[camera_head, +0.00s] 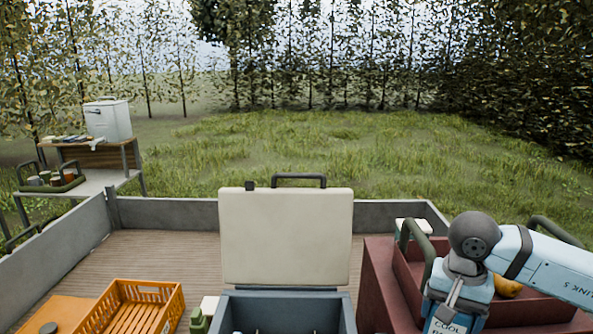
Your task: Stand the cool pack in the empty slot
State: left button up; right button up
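The cool pack (446,328) is a light blue block with a white label reading "COOL", at the bottom edge right of centre, partly cut off. My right gripper (453,303) comes in from the right, points down and is shut on the top of the cool pack. They are in front of the red crate and right of the cool box. The blue cool box (290,297) stands at the bottom centre with its cream lid (287,238) raised. Only the upper part of its inside shows, so the empty slot cannot be made out. My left gripper is not in view.
An orange basket (150,287) and a green bottle (198,321) are left of the cool box. A dark red handled crate (408,282) with a yellow fruit (507,287) is at right. Low grey walls (165,212) edge the wooden bed; its back left is bare.

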jog(key=s+a+f+n, duration=0.1)
jog(key=a+f+n, duration=0.6)
jog(key=f, duration=0.3)
jog(key=shift+a+f, duration=0.25)
jog(key=shift+f, duration=0.05)
jog(key=shift+s, duration=0.15)
